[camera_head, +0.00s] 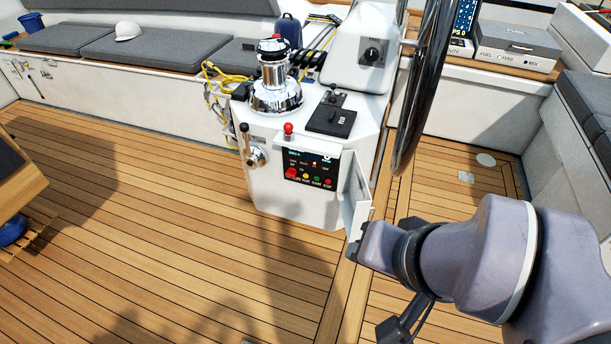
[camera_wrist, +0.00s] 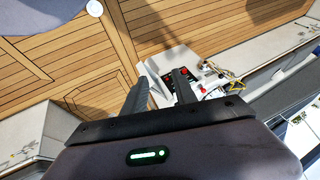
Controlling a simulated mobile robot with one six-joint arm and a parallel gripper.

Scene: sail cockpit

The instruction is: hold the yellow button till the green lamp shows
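The control panel (camera_head: 309,167) is a black plate with a small screen on the front of the white console. The yellow button (camera_head: 305,177) is in its bottom row, between a larger red button (camera_head: 291,174) and a green button (camera_head: 317,180). A small orange-red light shows above the row; I see no lamp clearly lit green. My gripper (camera_wrist: 161,77) is open and empty, apart from the panel. In the wrist view the panel lies beyond the fingers, partly hidden by the right one, and the yellow button cannot be made out.
A white door (camera_head: 357,196) stands open at the panel's right side. A lever (camera_head: 246,145) is at its left, and a red-knobbed part (camera_head: 288,129) is above it. A chrome winch (camera_head: 275,78) and a steering wheel (camera_head: 424,80) are higher up. The wooden deck (camera_head: 180,230) in front is clear.

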